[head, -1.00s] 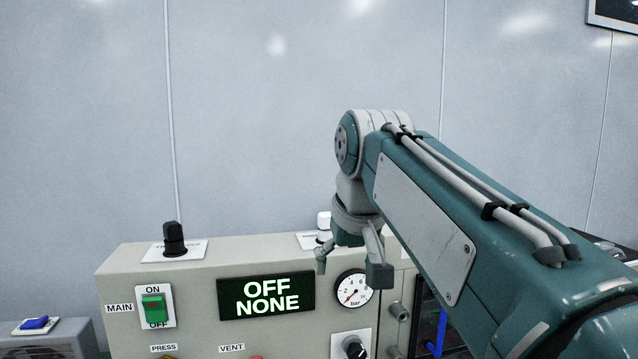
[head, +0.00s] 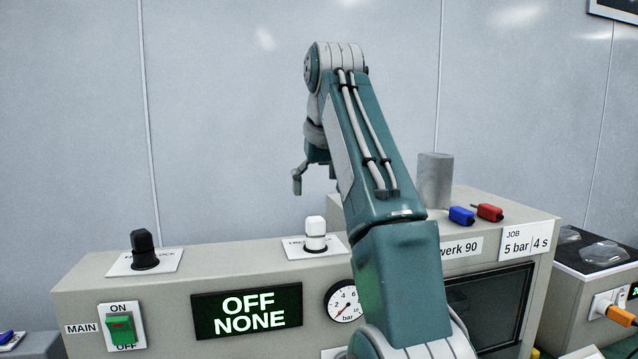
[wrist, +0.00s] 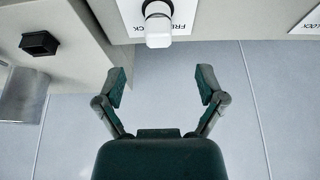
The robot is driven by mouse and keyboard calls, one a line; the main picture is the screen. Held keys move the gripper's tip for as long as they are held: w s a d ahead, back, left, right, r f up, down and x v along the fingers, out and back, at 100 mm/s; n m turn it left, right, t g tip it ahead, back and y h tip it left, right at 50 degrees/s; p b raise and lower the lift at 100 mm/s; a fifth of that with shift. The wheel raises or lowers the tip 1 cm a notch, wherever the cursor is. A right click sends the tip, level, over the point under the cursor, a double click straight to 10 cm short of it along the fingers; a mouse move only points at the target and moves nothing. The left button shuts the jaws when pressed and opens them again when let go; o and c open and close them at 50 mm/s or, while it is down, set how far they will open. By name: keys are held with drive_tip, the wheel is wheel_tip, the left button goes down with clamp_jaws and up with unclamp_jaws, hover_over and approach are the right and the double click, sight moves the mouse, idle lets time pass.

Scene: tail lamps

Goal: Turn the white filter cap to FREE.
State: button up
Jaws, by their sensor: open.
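The white filter cap (head: 315,232) stands upright on a white label plate (head: 328,252) on top of the grey machine. In the wrist view the white cap (wrist: 158,30) is ahead of the fingers and apart from them; its plate shows parts of the words FREE and LOCK. My gripper (wrist: 162,85) is open and empty, with the cap roughly in line with the gap between its fingers. In the head view my gripper (head: 312,178) is above the machine top near the cap, partly hidden by my arm. The cap's exact turn setting cannot be read.
A black cap (head: 144,249) on a similar plate stands to the left. A grey cylinder (head: 434,180), a blue plug (head: 461,215) and a red plug (head: 489,211) stand on the machine to the right. The display (head: 247,311) reads OFF NONE.

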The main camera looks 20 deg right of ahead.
sight(314, 232)
drive_tip(key=x, duration=0.3)
drive_tip(key=shift+w+d, duration=0.15)
drive_tip(key=shift+w, duration=0.1)
drive_tip(key=shift+x, duration=3.9)
